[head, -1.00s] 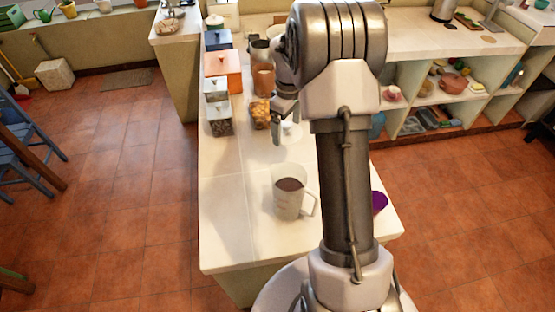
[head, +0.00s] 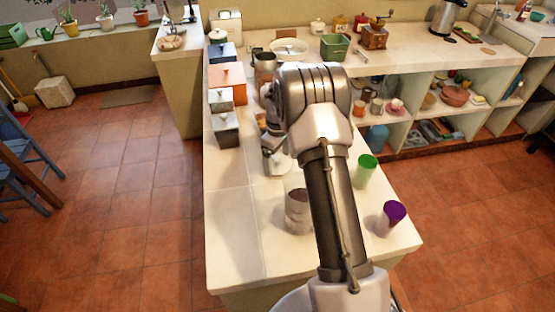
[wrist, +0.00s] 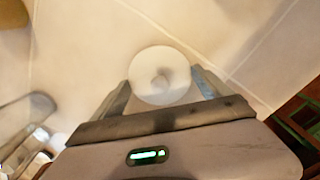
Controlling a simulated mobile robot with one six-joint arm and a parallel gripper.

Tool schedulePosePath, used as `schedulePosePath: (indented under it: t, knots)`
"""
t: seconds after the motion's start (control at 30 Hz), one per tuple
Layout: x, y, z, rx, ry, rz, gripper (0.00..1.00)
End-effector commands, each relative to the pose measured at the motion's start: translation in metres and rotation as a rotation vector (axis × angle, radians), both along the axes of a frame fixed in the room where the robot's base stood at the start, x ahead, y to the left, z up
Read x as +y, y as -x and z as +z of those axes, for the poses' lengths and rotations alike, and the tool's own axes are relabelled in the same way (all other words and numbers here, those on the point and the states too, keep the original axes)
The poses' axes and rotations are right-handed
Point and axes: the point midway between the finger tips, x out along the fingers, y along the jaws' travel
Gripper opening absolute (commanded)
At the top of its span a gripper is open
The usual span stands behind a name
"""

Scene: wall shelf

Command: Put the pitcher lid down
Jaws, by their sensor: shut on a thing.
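The pitcher lid (wrist: 150,63) is a round white disc with a small knob in the wrist view. My gripper (wrist: 163,85) is shut on it, with one finger at each side. In the head view my gripper (head: 273,158) is over the counter, just beyond the pitcher, and the lid is a small pale patch that is hard to make out. I cannot tell whether the lid touches the counter. The clear pitcher (head: 297,215) with dark contents stands upright and open, its right part hidden behind my arm.
The pale counter (head: 235,240) is bare at the front left. A green cup (head: 366,171) and a purple cup (head: 391,217) stand to the right of my arm. Several canisters, one orange (head: 228,82), line the left edge. A green basket (head: 335,47) stands at the back.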

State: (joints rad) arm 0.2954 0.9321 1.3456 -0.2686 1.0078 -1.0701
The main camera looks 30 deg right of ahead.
Motion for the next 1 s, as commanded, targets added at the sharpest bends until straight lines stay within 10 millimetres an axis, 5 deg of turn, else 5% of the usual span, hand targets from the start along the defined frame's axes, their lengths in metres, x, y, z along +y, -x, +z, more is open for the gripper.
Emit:
schedulePosePath:
  t: [0.1,0.13,0.17,0.47,0.8,1.0]
  knots:
    - [0.000,0.000,-0.005,0.000,0.000,0.000,0.49]
    - [0.000,0.000,-0.004,0.000,0.000,0.000,0.94]
    - [0.000,0.000,-0.003,0.000,0.000,0.000,1.00]
    - [0.000,0.000,0.006,0.000,0.001,0.000,1.00]
    - [0.000,0.000,0.098,-0.003,0.002,0.000,1.00]
    - [0.003,0.001,0.126,-0.007,0.000,-0.008,1.00]
